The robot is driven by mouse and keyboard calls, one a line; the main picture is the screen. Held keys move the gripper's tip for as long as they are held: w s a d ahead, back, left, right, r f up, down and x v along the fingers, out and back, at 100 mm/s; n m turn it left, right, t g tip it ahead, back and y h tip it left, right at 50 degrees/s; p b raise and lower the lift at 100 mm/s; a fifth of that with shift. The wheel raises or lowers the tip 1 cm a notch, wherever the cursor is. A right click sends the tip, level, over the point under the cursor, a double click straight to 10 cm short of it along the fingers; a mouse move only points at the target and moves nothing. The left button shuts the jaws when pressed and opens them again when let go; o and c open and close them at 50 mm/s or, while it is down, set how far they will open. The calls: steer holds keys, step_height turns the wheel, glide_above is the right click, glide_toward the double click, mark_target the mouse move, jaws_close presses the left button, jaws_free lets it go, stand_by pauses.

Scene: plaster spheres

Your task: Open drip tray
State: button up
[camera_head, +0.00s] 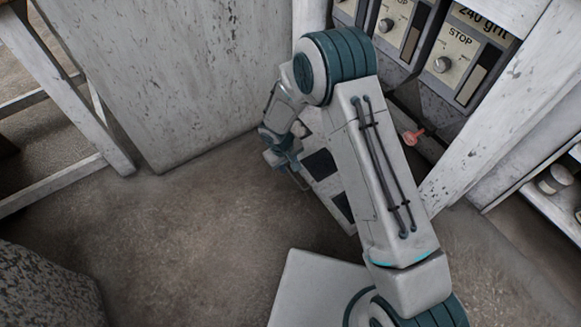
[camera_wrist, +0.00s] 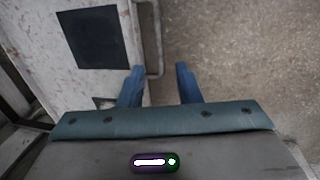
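A pale, worn tray-like box with dark square patches (camera_head: 334,190) sits low under the machine in the head view. I take it to be the drip tray. Its pale surface (camera_wrist: 98,88) and one dark square fill the upper left of the wrist view. A thin metal bar handle (camera_wrist: 159,45) runs along its right edge and bends in near my fingertips. My gripper (camera_wrist: 160,69) is open, with two blue fingers apart. The handle's bent end shows between the fingers, close to the left one; I cannot tell whether they touch. In the head view my gripper (camera_head: 285,160) is beside the tray's left edge.
The machine with STOP panels (camera_head: 453,62) and dials stands at the upper right. A reddish knob (camera_head: 413,136) juts out below them. A large pale panel (camera_head: 175,75) stands behind at left, beside a wooden frame (camera_head: 62,95).

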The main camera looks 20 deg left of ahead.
step_height(320, 180, up, 7)
steer(key=s+p, duration=0.1)
steer(key=shift+a+p, duration=0.3)
steer(key=shift+a, duration=0.1)
steer(key=shift+f, duration=0.1)
steer(key=d+r+m+p, duration=0.1)
steer(key=d+r+p, duration=0.35)
steer(key=r, duration=0.65)
steer(key=w+d+r+m+p, duration=0.15)
steer(key=d+r+p, duration=0.35)
steer(key=r, duration=0.5)
steer(key=d+r+m+p, duration=0.2)
steer(key=d+r+p, duration=0.2)
steer(key=d+r, duration=0.5)
steer(key=s+d+r+m+p, duration=0.2)
steer(key=s+d+r+p, duration=0.2)
steer(key=r, duration=0.6)
steer(key=s+d+r+m+y+p, duration=0.1)
steer(key=s+d+r+p, duration=0.4)
steer(key=r, duration=0.5)
steer(key=s+d+r+m+t+p, duration=0.1)
steer(key=s+d+r+m+p, duration=0.1)
steer(key=s+d+r+p, duration=0.2)
steer(key=s+r+p, duration=0.3)
steer(key=s+r, duration=0.1)
steer(key=r, duration=0.2)
steer(key=shift+s+d+m, duration=0.3)
steer(key=shift+m, duration=0.05)
steer(key=shift+d, duration=0.1)
